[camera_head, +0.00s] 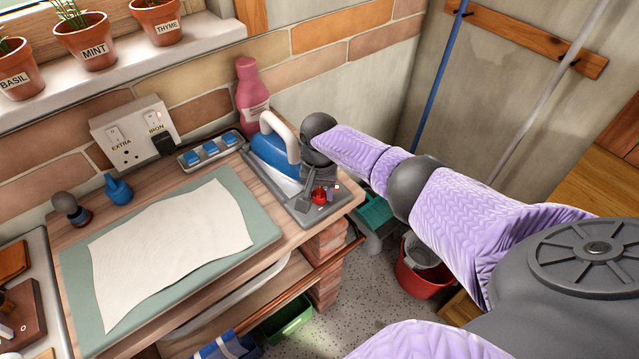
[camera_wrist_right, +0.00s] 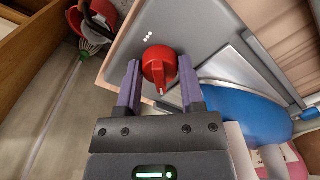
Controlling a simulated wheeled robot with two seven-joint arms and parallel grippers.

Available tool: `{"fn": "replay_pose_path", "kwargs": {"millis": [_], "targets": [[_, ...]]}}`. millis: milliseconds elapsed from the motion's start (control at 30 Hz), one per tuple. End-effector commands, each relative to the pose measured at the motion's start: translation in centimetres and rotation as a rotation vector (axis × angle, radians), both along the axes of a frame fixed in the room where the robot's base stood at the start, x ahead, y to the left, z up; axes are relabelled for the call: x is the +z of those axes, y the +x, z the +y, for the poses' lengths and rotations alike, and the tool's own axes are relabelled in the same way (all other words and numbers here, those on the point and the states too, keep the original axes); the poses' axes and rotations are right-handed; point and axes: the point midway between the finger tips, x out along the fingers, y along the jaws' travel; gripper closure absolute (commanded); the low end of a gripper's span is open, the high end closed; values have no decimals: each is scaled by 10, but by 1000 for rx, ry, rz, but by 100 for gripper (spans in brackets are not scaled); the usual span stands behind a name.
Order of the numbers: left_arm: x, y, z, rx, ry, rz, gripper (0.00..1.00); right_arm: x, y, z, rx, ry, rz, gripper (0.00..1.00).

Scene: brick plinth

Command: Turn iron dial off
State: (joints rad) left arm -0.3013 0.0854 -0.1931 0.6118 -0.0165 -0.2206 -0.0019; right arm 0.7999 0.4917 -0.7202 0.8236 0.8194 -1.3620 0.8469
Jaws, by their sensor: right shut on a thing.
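The iron dial (camera_head: 320,195) is a small red knob on the grey iron stand at the right end of the wooden bench. It shows larger in the right wrist view (camera_wrist_right: 159,65), with a pale pointer mark at its lower edge. My right gripper (camera_wrist_right: 160,85) has its two purple fingers on either side of the dial, shut on it. The blue iron (camera_head: 270,150) with a white handle rests on the stand beside the dial. My left gripper is not in view.
A pale cloth (camera_head: 170,240) lies on the green mat (camera_head: 75,285). A pink bottle (camera_head: 252,95) stands behind the iron. A wall socket panel (camera_head: 130,130) has switches labelled EXTRA and IRON. A red bucket (camera_head: 415,280) stands on the floor right of the bench.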

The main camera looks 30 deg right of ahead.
Motion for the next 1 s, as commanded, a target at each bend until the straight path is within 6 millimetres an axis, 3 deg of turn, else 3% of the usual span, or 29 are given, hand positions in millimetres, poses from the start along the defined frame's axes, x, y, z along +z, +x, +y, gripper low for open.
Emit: {"fn": "replay_pose_path", "kwargs": {"millis": [600,1000], "targets": [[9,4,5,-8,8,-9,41,0,1,0,559,1,-2,100],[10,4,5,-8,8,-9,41,1,1,0,777,0,-4,100]]}}
